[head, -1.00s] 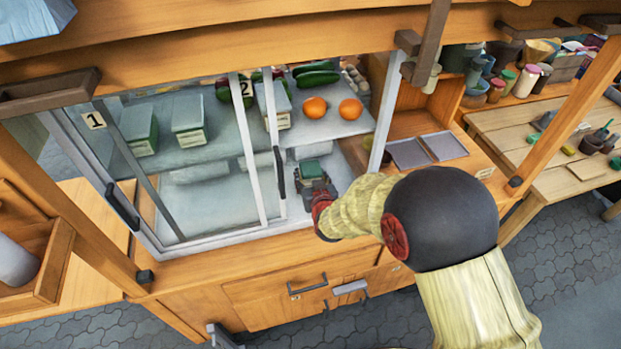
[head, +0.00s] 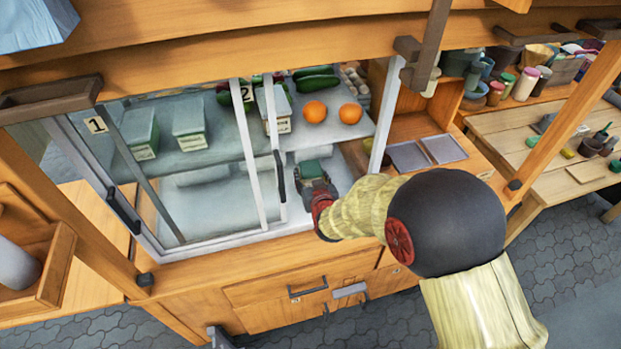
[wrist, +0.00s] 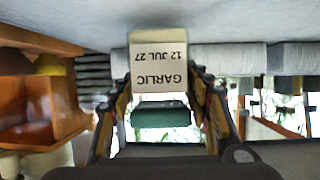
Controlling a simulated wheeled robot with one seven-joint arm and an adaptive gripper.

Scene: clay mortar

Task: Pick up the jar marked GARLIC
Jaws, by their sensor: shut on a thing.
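The jar marked GARLIC (wrist: 158,62) fills the middle of the wrist view, its pale label upside down and reading GARLIC, 12 JUL 27. Its green part (wrist: 160,116) shows below the label there. My gripper (wrist: 160,84) has a finger on each side of the jar and is shut on it. In the head view my gripper (head: 317,183) is inside the case's open right side, around the small green-topped jar (head: 312,168). The fingers hide most of the jar's body there. I cannot tell whether its base touches the lower shelf.
The glass door's white frame (head: 278,160) and dark handle (head: 282,181) stand just left of my gripper. Above is a shelf with oranges (head: 315,111), cucumbers (head: 314,83) and other green-lidded jars (head: 188,122). A white post (head: 386,112) stands to the right.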

